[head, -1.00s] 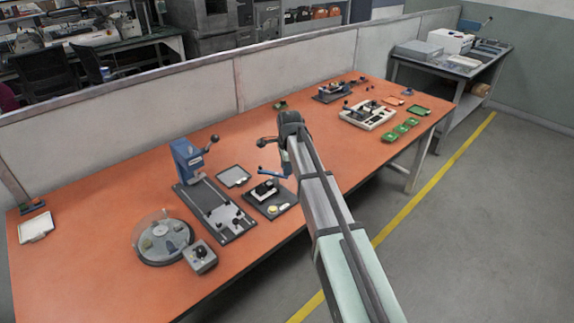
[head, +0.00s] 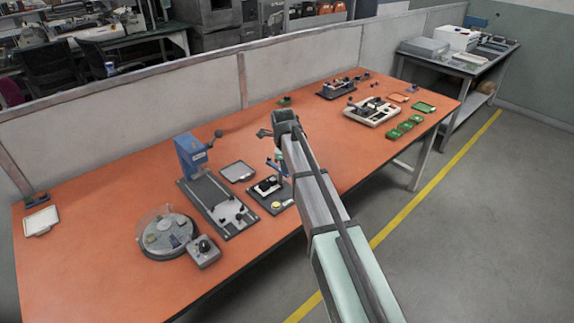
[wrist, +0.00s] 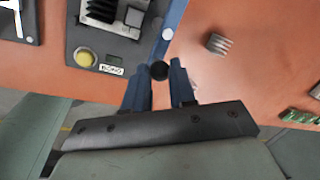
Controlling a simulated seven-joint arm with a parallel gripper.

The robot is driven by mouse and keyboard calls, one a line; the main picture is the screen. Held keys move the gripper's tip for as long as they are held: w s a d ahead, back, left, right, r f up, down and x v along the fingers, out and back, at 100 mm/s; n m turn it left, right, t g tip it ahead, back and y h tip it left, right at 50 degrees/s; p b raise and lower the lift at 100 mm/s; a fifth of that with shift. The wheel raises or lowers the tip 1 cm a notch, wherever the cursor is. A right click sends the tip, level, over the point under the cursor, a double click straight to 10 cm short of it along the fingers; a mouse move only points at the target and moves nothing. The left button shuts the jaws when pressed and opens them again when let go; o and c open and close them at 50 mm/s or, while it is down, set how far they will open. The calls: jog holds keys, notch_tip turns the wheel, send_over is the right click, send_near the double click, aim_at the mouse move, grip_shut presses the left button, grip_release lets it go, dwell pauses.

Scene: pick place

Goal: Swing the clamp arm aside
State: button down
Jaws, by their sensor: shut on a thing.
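The clamp arm (wrist: 174,22) is a blue bar with a round black knob (wrist: 159,70) at its near end. In the wrist view it runs along the right edge of a dark fixture plate (wrist: 86,22). My gripper (wrist: 160,80) is shut on the knob, between its two blue-grey fingers. The plate carries a ribbed black block (wrist: 102,9), a yellow button (wrist: 84,57) and a small display (wrist: 111,69). In the head view the fixture plate (head: 258,201) lies left of my forearm, which partly hides the clamp arm (head: 276,166).
A grey tray (head: 238,171) and a blue press (head: 191,155) stand left of the fixture. A round dish (head: 166,234) and a control box (head: 203,251) are nearer the front. In the wrist view, a grey ribbed block (wrist: 218,44) lies on orange table to the right.

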jog(key=c, duration=0.9)
grip_release()
jog(key=shift+c, duration=0.2)
notch_tip(320, 180, up, 14)
jog(key=s, duration=0.2)
jog(key=shift+s+a+f, duration=0.2)
jog(key=shift+s+a, duration=0.1)
jog(key=shift+s, duration=0.05)
jog(key=shift+f, duration=0.1)
